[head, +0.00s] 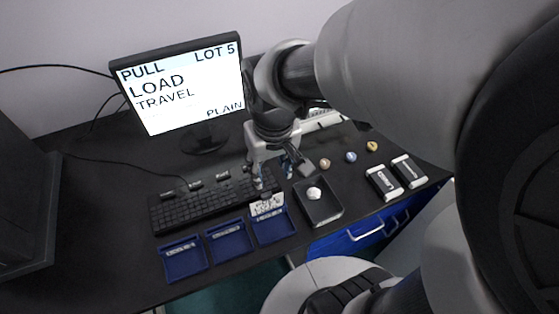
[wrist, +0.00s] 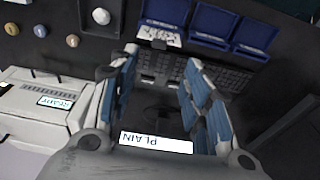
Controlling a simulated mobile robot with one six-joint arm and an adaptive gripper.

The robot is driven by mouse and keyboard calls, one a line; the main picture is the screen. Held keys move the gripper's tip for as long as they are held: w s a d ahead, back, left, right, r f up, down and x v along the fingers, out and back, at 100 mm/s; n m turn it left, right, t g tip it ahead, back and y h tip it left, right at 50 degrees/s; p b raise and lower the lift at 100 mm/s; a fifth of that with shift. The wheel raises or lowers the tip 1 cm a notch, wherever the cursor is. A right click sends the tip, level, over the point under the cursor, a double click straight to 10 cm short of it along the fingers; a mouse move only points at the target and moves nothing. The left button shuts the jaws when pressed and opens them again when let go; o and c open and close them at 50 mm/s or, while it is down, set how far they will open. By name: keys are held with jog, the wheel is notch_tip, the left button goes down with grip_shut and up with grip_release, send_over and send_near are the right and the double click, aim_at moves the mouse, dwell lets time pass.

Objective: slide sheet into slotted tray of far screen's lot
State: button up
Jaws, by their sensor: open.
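A white sheet with dark print (head: 267,206) stands at the back edge of the rightmost of three blue trays (head: 274,231). In the wrist view the sheet (wrist: 159,37) shows just beyond my fingertips, at its tray (wrist: 166,12). How deep it sits in a slot I cannot tell. My gripper (head: 270,181) is open and empty, just behind the sheet; its fingers also show in the wrist view (wrist: 160,62). The other blue trays, middle (head: 229,241) and left (head: 183,263), hold no visible sheet. The screen (head: 180,85) reads PULL, LOT 5, LOAD, TRAVEL, PLAIN. The tray labels are too small to read.
A black keyboard (head: 190,208) lies behind the trays. A black dish (head: 330,213) with a white round piece stands at their right. Three small knobs (head: 351,157) and two black-and-white boxes (head: 382,183) lie farther right. A machine marked READY (wrist: 40,100) shows in the wrist view.

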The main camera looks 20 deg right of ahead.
jog(key=s+r+t, duration=0.3)
jog(key=s+r, duration=0.4)
jog(key=s, duration=0.3)
jog(key=shift+s+r, duration=0.35)
jog(key=shift+d, duration=0.15)
